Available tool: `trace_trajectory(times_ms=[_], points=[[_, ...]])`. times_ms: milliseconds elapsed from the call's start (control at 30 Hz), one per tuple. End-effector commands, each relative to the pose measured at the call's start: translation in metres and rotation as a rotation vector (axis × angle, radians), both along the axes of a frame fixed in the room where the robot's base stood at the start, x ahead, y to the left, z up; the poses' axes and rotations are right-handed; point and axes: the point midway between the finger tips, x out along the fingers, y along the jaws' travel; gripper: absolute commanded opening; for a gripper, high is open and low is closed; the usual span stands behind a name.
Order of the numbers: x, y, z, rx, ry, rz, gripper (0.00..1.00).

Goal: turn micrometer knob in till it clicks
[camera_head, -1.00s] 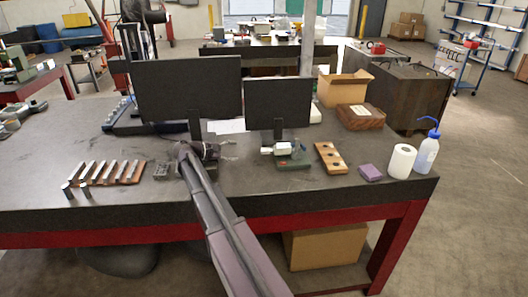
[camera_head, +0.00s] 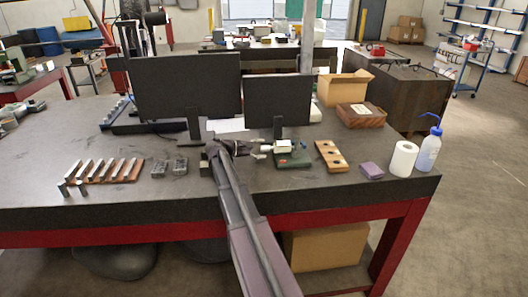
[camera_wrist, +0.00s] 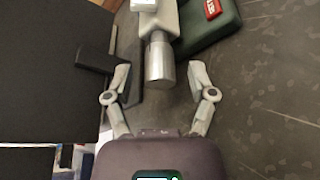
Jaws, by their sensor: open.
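The micrometer (camera_head: 283,147) sits on a green stand (camera_head: 294,161) in front of the right monitor. In the wrist view its silver cylindrical knob (camera_wrist: 159,62) points down the picture toward my gripper. Its pale body (camera_wrist: 156,25) and the green stand with a red label (camera_wrist: 212,28) lie above. My gripper (camera_wrist: 160,84) is open, with one finger on each side of the knob's end. A gap shows between each finger and the knob. In the head view my gripper (camera_head: 247,149) is just left of the micrometer, and its fingers are hard to make out.
Two monitors (camera_head: 188,84) stand behind; the left monitor's stand is close to my gripper. A wooden block with holes (camera_head: 330,156), a purple block (camera_head: 372,170), a paper roll (camera_head: 403,159) and a wash bottle (camera_head: 429,150) are to the right. Grey blocks (camera_head: 180,167) lie left.

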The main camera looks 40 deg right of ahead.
Motion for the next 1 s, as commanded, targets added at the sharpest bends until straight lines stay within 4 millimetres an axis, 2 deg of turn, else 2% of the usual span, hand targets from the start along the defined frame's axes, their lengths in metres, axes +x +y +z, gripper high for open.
trace_trajectory(times_ms=[200,533,767,800,1000], points=[[-0.0028,-0.0117,-0.0034,0.000,0.000,0.000,0.72],[-0.0029,-0.0127,-0.0033,0.000,0.000,0.001,0.72],[-0.0030,-0.0125,-0.0033,0.001,0.000,0.001,0.04],[-0.0030,-0.0125,-0.0033,0.001,0.000,0.001,0.00],[-0.0032,-0.0127,-0.0037,-0.005,-0.006,0.001,0.00]])
